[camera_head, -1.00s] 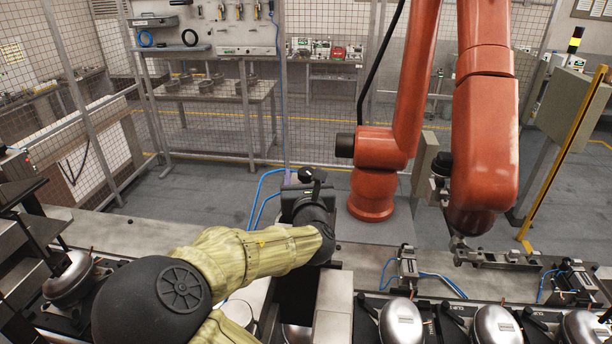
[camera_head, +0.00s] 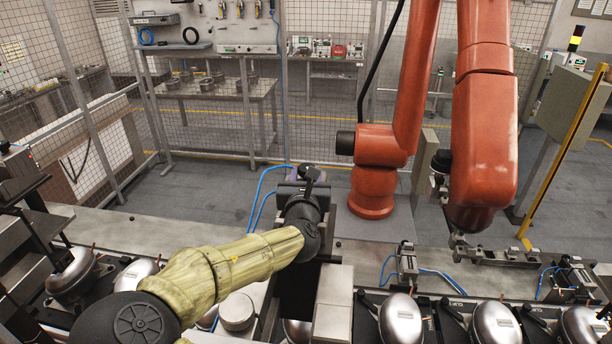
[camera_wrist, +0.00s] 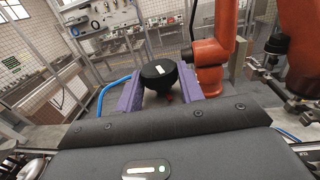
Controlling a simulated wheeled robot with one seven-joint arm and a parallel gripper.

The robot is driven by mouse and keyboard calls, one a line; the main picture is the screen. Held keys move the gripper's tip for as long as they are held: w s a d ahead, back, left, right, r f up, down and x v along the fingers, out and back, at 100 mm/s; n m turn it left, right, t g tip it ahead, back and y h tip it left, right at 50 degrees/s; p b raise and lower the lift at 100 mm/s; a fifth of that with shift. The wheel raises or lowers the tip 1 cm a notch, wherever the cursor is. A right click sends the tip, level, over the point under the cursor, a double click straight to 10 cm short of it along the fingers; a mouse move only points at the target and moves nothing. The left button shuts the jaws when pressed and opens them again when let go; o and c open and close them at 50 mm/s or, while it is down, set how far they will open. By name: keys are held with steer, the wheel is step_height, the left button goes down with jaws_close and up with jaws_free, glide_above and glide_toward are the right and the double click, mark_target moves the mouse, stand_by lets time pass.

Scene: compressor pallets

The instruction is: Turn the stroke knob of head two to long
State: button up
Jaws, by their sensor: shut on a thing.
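A round black knob (camera_wrist: 160,74) with a white mark on its top sits between the purple fingers of my gripper (camera_wrist: 160,88) in the wrist view. The fingers are shut on it, one on each side. A small red bit shows just below the knob. In the head view, the black knob top (camera_head: 311,173) shows above my wrist at the back edge of the line, while my wrist hides most of the fingers and the head beneath. I cannot read the knob's setting or any stroke label.
A large orange robot arm (camera_head: 485,130) stands just right of my gripper. Silver compressors (camera_head: 400,320) line the front right, with small fixtures (camera_head: 408,262) behind them. Blue hoses (camera_head: 262,190) run behind my wrist. A mesh fence (camera_head: 330,110) closes the back.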

steer(key=m+h, duration=0.1)
steer(key=h, duration=0.1)
steer(key=m+g+h, duration=0.1)
steer(key=h, duration=0.1)
steer(key=m+h, duration=0.2)
steer(key=shift+w+a+r+g, duration=0.1)
steer(key=shift+w+a+g, duration=0.1)
steer(key=shift+a+g, duration=0.15)
steer(key=m+g+h, duration=0.1)
steer(key=h, duration=0.1)
steer(key=m+g+h, duration=0.4)
steer(key=shift+w+a, duration=0.2)
steer(key=shift+w, duration=0.1)
steer(key=m+g+h, duration=0.1)
steer(key=g, duration=0.1)
steer(key=m+g+h, duration=0.1)
steer(key=m+g, duration=0.1)
steer(key=m+g+h, duration=0.1)
steer(key=g, duration=0.1)
steer(key=shift+w, duration=0.25)
steer(key=shift+w+m+g+h, duration=0.15)
steer(key=shift+m+g+h, duration=0.45)
steer(key=shift+m+g, duration=1.7)
steer(key=shift+a+f+g, duration=0.1)
steer(key=shift+f+g, duration=0.1)
steer(key=shift+g, duration=0.65)
steer(key=o, duration=1)
steer(key=shift+r, duration=0.1)
